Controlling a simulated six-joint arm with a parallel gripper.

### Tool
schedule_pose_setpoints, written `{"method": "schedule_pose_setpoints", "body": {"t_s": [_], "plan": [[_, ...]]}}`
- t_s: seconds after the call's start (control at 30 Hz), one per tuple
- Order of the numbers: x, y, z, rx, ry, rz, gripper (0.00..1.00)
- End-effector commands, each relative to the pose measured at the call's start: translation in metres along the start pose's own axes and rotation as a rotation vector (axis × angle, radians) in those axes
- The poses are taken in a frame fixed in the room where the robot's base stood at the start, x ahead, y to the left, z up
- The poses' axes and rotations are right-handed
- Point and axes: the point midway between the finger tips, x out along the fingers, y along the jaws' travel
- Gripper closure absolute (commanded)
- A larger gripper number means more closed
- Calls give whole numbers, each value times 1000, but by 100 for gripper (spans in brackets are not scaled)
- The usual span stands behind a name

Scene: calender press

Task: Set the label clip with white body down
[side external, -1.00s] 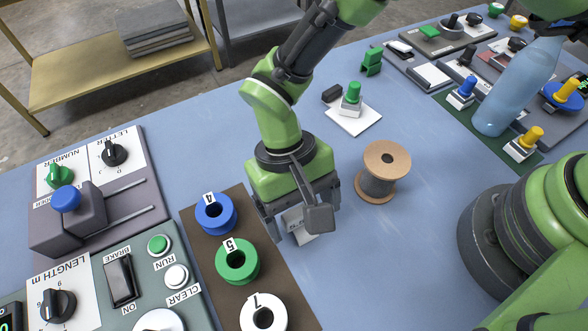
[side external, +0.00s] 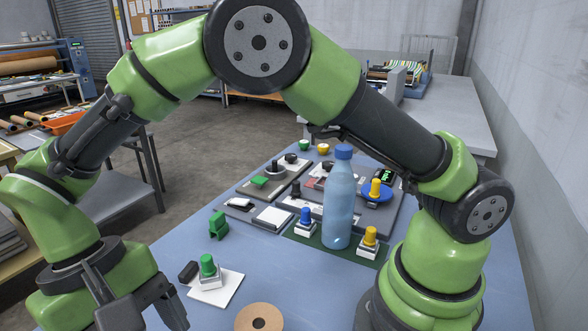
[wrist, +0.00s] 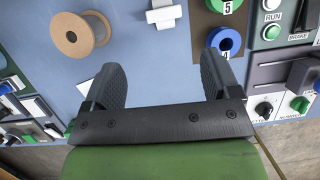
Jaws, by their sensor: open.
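The label clip with white body (wrist: 163,13) shows at the top edge of the wrist view, on the blue table; part of it is cut off. My gripper (wrist: 165,78) is open and empty in the wrist view, with bare table between its fingers. The clip is beyond the fingertips and apart from them. In the side view my gripper (side external: 140,312) is at the lower left, partly cut off, and the white clip is not visible there.
A wooden spool (wrist: 72,36) stands beside the clip; a blue ring (wrist: 226,40) is near one finger.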

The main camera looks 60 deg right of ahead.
Motion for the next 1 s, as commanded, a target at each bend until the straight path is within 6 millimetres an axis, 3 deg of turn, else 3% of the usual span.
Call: {"method": "schedule_pose_setpoints", "body": {"t_s": [0.2, 0.3, 0.43, 0.57, 0.7, 1.0], "plan": [[-87, 58, 15, 50, 200, -151, 18], [-117, 91, 32, 78, 310, -210, 18], [-142, 132, 60, 120, 462, -269, 18], [-151, 168, 93, 166, 620, -309, 18], [-146, 196, 123, 215, 777, -324, 18], [-131, 218, 150, 266, 941, -319, 18]]}}
